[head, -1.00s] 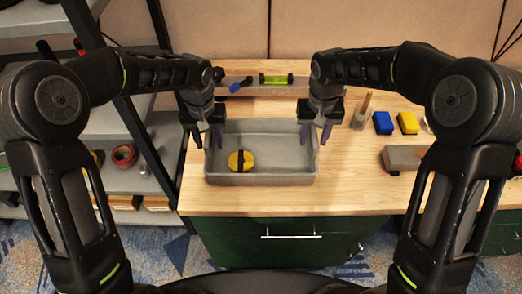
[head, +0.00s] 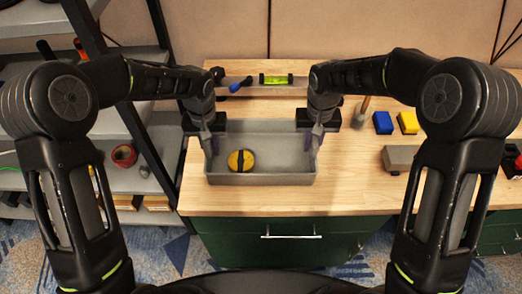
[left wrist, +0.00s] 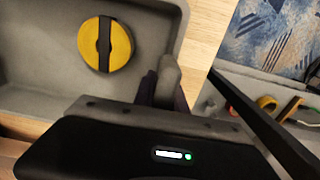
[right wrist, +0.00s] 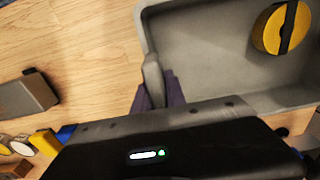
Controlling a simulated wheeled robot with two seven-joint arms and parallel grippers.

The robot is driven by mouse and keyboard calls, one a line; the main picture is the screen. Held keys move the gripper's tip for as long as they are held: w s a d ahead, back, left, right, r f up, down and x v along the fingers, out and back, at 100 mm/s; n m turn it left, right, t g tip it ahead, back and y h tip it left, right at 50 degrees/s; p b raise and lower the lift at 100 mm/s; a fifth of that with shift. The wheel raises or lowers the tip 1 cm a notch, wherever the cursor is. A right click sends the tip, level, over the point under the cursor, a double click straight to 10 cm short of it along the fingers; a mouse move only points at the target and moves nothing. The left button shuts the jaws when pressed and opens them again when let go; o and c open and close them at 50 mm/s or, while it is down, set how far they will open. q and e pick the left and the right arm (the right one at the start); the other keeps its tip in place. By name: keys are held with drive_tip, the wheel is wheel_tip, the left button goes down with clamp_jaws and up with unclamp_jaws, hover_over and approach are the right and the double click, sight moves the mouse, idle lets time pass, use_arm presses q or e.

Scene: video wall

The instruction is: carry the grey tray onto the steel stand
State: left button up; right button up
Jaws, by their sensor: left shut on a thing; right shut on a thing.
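The grey tray (head: 262,180) is a shallow open box and appears to rest on the wooden bench top. A yellow round thing with a black band (head: 241,161) lies inside it, left of centre; it also shows in the left wrist view (left wrist: 91,44) and the right wrist view (right wrist: 270,28). My left gripper (head: 209,143) is shut on the tray's left wall. My right gripper (head: 314,140) is shut on the tray's right wall. The wrist views show the fingers astride the tray's rim on each side. I cannot make out the steel stand with certainty.
A long grey bar with a green vial (head: 276,79) and a blue-handled tool (head: 239,86) lie behind the tray. Blue (head: 382,122) and yellow (head: 407,122) blocks and a grey block (head: 400,158) lie to the right. Grey shelving (head: 132,178) stands left.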

use_arm(q)
clamp_jaws()
use_arm(e)
clamp_jaws()
idle(0.6)
